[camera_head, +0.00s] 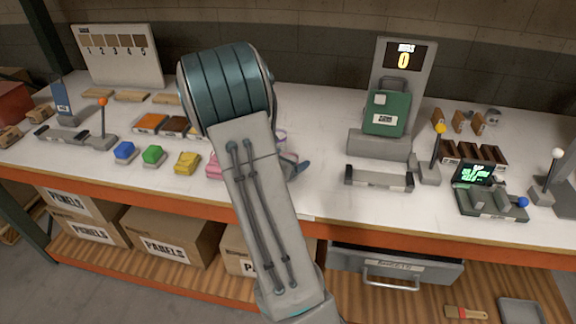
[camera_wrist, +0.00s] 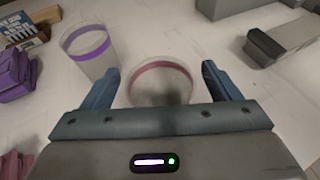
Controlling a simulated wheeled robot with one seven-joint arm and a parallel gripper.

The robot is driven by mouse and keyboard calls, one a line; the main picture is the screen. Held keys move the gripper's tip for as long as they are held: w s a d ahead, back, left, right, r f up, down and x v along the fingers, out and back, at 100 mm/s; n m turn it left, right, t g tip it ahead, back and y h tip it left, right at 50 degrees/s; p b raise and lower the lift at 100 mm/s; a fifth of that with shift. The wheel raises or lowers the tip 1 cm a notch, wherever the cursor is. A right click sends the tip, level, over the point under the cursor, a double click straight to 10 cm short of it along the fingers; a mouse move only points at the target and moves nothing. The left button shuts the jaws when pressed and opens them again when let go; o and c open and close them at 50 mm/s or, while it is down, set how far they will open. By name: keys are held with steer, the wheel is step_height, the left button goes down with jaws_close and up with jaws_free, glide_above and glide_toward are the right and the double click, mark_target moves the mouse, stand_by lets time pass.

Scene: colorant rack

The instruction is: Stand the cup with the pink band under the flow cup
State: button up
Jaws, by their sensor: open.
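The cup with the pink band (camera_wrist: 160,92) stands on the white bench top in the wrist view, its rim facing the camera. My gripper (camera_wrist: 161,70) is open, with one blue finger on each side of this cup; I cannot tell whether either finger touches it. A cup with a purple band (camera_wrist: 90,52) stands just to the left, outside the fingers. In the head view my arm hides the pink-banded cup, and only a bit of a finger (camera_head: 298,166) shows. I cannot make out the flow cup in either view.
A green case (camera_head: 387,112) stands on a grey stand right of my arm, with a low grey fixture (camera_head: 379,178) in front. Blue (camera_head: 124,150), green (camera_head: 153,154) and yellow (camera_head: 187,162) blocks line the front left. A yellow-knobbed lever (camera_head: 437,150) stands farther right.

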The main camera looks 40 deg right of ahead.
steer(key=shift+w+d+f, duration=0.2)
steer(key=shift+d+f, duration=0.1)
steer(key=shift+d, duration=0.3)
steer(key=c, duration=1.1)
